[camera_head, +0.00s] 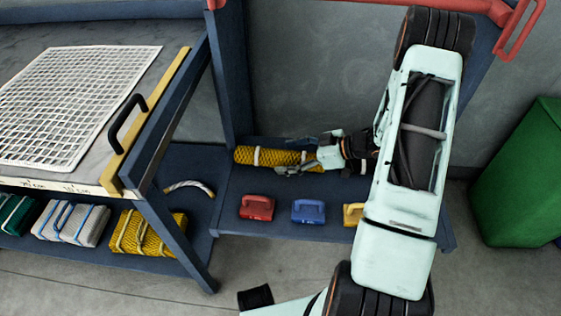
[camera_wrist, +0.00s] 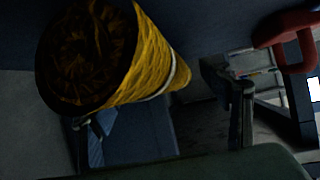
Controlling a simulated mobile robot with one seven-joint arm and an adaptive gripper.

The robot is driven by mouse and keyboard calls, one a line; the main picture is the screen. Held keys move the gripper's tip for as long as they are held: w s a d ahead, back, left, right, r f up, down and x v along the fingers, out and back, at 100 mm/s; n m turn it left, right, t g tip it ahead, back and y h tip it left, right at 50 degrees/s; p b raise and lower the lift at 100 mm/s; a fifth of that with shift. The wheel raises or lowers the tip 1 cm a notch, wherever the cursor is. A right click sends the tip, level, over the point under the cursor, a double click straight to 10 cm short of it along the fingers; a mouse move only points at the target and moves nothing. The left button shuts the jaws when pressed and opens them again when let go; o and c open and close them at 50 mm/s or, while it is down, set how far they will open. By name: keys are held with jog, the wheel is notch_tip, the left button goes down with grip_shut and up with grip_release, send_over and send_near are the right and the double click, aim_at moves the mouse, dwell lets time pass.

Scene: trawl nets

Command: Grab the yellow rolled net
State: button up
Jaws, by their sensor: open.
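The yellow rolled net (camera_head: 262,156) lies lengthwise on the lower blue shelf in the head view, with pale bands around it. My gripper (camera_head: 302,158) is at its right end, with its jaws open. My gripper hides part of that end. In the wrist view the net (camera_wrist: 155,60) is close, its dark open end facing the camera and its yellow side running back to the right. The fingers of my gripper (camera_wrist: 165,115) show dark below and to the right of it. I cannot tell whether they touch the net.
On the shelf's front stand red (camera_head: 257,207), blue (camera_head: 308,211) and yellow (camera_head: 353,214) handled blocks. A rope piece (camera_head: 189,187) lies left. The workbench with a white mesh (camera_head: 75,100) stands left, folded nets (camera_head: 147,234) below. A green bin (camera_head: 520,180) stands right.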

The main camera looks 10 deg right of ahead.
jog(key=shift+w+a+f, duration=0.25)
jog(key=shift+a+f, duration=0.05)
jog(key=shift+a, duration=0.15)
jog(key=shift+c, duration=0.7)
jog(key=shift+r, duration=0.1)
jog(key=c, duration=1.6)
jog(key=shift+r, duration=0.1)
